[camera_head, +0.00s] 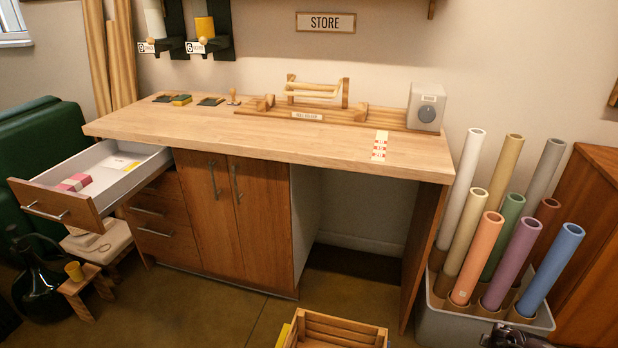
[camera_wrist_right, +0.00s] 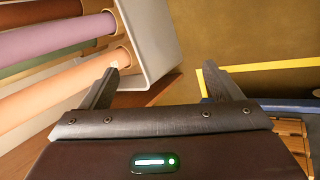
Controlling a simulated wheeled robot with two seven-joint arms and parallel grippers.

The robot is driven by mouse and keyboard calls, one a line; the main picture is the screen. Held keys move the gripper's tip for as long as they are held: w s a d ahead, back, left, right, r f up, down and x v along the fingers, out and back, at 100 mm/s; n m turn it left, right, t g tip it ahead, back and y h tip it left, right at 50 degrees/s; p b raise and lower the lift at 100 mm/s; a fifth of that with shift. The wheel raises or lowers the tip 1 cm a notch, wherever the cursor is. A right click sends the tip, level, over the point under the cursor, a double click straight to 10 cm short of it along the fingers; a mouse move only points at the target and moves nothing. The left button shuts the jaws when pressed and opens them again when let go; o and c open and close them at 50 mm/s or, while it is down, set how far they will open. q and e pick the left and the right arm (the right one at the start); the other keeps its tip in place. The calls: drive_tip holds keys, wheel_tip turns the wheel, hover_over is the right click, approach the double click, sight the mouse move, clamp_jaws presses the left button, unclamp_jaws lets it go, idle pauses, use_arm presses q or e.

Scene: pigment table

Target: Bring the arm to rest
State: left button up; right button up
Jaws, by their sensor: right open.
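My right gripper (camera_wrist_right: 164,82) is open and empty in the right wrist view, its two dark fingers spread apart over the brown floor. The coloured rolls and the edge of their grey bin are to its left in that view. In the head view a dark part of my right arm (camera_head: 515,338) shows at the bottom edge, just in front of the bin. My left arm and left gripper are not in view.
The grey bin (camera_head: 455,325) of upright rolls stands right of the wooden worktable (camera_head: 300,137). A wooden crate (camera_head: 335,322) is on the floor at bottom centre. The left drawer (camera_head: 52,204) is pulled open. Floor between cabinet and crate is clear.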

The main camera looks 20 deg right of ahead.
drive_tip(key=s+d+r+h, duration=0.2)
drive_tip(key=s+d+r, duration=0.1)
drive_tip(key=s+d, duration=0.4)
drive_tip(key=s+a+f+m+g+y, duration=0.1)
drive_tip(key=s+a+f+y, duration=0.15)
drive_tip(key=a+f, duration=0.85)
drive_tip(key=s+a+f+m+y, duration=0.1)
drive_tip(key=s+a+f+y, duration=0.15)
drive_tip(key=a+f, duration=0.85)
drive_tip(key=s+a+f+m+y, duration=0.2)
drive_tip(key=a+y, duration=0.1)
drive_tip(key=a, duration=2.8)
use_arm(q)
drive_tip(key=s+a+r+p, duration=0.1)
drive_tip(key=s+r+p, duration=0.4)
drive_tip(key=p, duration=0.2)
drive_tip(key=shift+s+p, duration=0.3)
use_arm(e)
drive_tip(key=s+r, duration=0.5)
drive_tip(key=shift+s+g, duration=0.3)
drive_tip(key=shift+g, duration=0.1)
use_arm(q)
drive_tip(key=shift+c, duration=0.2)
use_arm(e)
drive_tip(key=shift+a, duration=0.1)
drive_tip(key=shift+c, duration=0.4)
